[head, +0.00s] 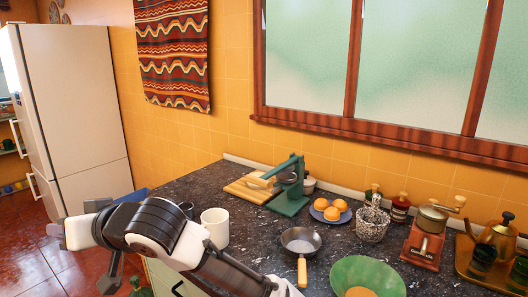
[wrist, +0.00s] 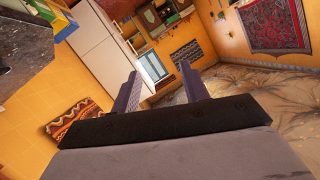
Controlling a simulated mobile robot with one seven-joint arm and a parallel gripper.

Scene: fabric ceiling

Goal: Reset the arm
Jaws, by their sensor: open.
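My arm reaches in from the bottom of the head view and bends left, past the near left edge of the dark counter (head: 335,245). Its end is beyond the counter edge at the left, where the fingers are hard to make out. In the wrist view my gripper (wrist: 158,88) shows two grey fingers set well apart. Nothing is between them. The wrist view is tilted and looks out into the room, toward the white fridge (wrist: 97,38).
A white mug (head: 215,226) stands close beside my arm. A frying pan (head: 300,241), a green bowl (head: 367,273), a plate of oranges (head: 318,213), a green press (head: 290,188) and a coffee grinder (head: 428,235) stand on the counter. Open floor (head: 85,262) lies left.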

